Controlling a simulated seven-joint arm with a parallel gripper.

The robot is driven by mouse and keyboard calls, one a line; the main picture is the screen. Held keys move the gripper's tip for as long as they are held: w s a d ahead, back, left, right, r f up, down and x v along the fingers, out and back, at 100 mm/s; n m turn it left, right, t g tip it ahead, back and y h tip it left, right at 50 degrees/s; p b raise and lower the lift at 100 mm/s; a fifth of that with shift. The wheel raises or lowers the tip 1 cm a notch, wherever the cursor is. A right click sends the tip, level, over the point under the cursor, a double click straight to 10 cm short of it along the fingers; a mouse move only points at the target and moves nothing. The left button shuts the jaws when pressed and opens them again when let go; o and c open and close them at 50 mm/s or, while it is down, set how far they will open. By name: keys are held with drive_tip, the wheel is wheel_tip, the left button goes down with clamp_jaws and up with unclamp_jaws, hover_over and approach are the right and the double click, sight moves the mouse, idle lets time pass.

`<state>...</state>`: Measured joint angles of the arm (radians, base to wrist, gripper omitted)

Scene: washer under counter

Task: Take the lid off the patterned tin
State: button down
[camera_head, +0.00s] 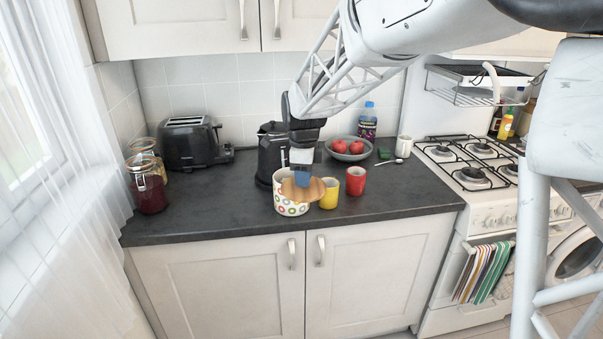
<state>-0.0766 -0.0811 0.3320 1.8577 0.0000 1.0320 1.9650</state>
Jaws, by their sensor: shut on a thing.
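The patterned tin (291,208) is white with coloured rings and stands on the dark counter near its front edge. Its round wooden lid (316,190) is tilted and sits over the right part of the tin's mouth. Part of the tin's open rim shows behind and left of the lid. My gripper (302,181) points down from above with its blue fingertips shut on the lid. The fingers hide the lid's middle. I cannot tell whether the lid still touches the rim.
A yellow cup (329,195) and a red cup (356,181) stand close on the right. A black kettle (270,158) is just behind the tin. A bowl of red fruit (348,149) stands farther back. Clear counter (215,205) lies left of the tin.

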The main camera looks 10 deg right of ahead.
drive_tip(key=shift+s, duration=0.15)
idle(0.7)
drive_tip(key=w+d+f+m, duration=0.1)
drive_tip(key=w+d, duration=0.4)
drive_tip(key=w, duration=0.6)
drive_tip(key=w+d+f+m, duration=0.1)
drive_tip(key=w+d+f, duration=0.2)
drive_tip(key=w+d, duration=0.3)
drive_tip(key=w+d+f+m, duration=0.2)
drive_tip(key=w+d, duration=0.4)
drive_tip(key=w, duration=1.1)
drive_tip(key=shift+f, duration=2.5)
